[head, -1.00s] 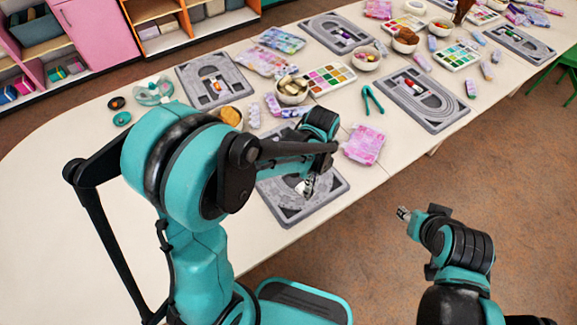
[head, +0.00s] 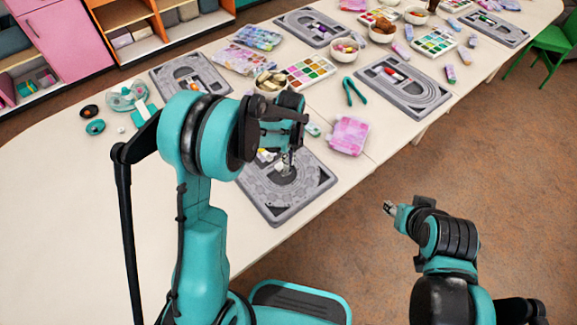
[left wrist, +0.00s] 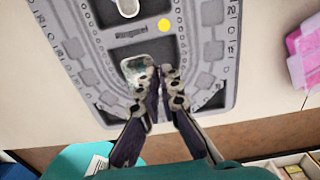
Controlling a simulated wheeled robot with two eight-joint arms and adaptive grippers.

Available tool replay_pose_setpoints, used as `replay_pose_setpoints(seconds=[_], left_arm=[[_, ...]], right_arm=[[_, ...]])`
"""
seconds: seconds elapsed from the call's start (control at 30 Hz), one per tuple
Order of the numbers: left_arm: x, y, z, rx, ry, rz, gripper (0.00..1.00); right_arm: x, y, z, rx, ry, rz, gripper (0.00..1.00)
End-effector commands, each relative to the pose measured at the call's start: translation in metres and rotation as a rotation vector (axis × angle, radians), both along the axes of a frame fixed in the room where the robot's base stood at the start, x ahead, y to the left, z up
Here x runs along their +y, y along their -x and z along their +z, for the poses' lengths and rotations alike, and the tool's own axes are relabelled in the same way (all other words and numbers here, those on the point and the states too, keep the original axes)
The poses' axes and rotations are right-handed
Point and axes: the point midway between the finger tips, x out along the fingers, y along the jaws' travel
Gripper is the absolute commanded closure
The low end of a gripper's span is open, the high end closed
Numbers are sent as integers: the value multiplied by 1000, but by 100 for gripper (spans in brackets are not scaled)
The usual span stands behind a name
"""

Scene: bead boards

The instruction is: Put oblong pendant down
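A pale, mottled oblong piece (left wrist: 138,66), which looks like the oblong pendant, shows in the left wrist view at the dark middle recess of the grey bead board (left wrist: 70,45). My left gripper (left wrist: 161,80) points down over this board, its two fingertips close together with a narrow dark gap. The left finger covers part of the pendant; I cannot tell whether the fingers grip it or it rests in the recess. In the head view the left gripper (head: 287,168) is over the near board (head: 310,190). My right gripper (head: 389,208) is off the table, too small to read.
A yellow bead (left wrist: 165,25) and a pale piece (left wrist: 128,6) are on the board. A pink patterned block (head: 348,134) lies to its right.

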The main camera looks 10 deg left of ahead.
Motion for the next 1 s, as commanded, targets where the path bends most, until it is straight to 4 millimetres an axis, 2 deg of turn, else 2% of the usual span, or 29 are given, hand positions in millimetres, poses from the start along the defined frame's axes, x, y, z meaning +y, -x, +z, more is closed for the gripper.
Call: replay_pose_setpoints(seconds=[0.1,0.2,0.43,0.93,0.97,1.0], left_arm=[[0,0,-23,0,0,0,100],[0,0,-33,0,0,0,100],[0,0,-31,0,0,0,100],[0,0,-43,0,0,0,100],[0,0,-43,0,0,0,94],[0,0,-43,0,0,0,83]], right_arm=[[0,0,-13,0,0,0,60],[0,0,-17,0,0,0,60],[0,0,-15,0,0,0,60],[0,0,-26,0,0,0,60],[0,0,-26,0,0,0,60],[0,0,-26,0,0,0,60]])
